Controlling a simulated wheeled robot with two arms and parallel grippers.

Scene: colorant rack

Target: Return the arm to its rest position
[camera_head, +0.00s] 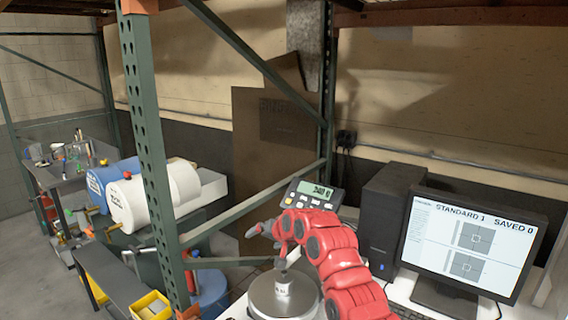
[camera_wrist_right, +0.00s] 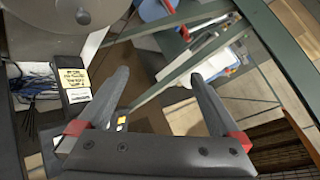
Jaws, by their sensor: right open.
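My right arm (camera_head: 340,260) is red and reaches up from the lower right in the head view. Its dark gripper (camera_head: 262,233) points left, above and to the left of a round scale pan (camera_head: 262,302). In the right wrist view the two fingers of my right gripper (camera_wrist_right: 160,76) stand wide apart with nothing between them. The pan (camera_wrist_right: 35,45) also shows at the top left of the wrist view. My left gripper is in neither view.
A scale display (camera_head: 314,193) stands behind the gripper. A black computer tower (camera_head: 388,222) and a monitor (camera_head: 468,250) are at the right. A green rack post (camera_head: 152,140) rises left of the arm. Blue and white drums (camera_head: 160,192) lie further left.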

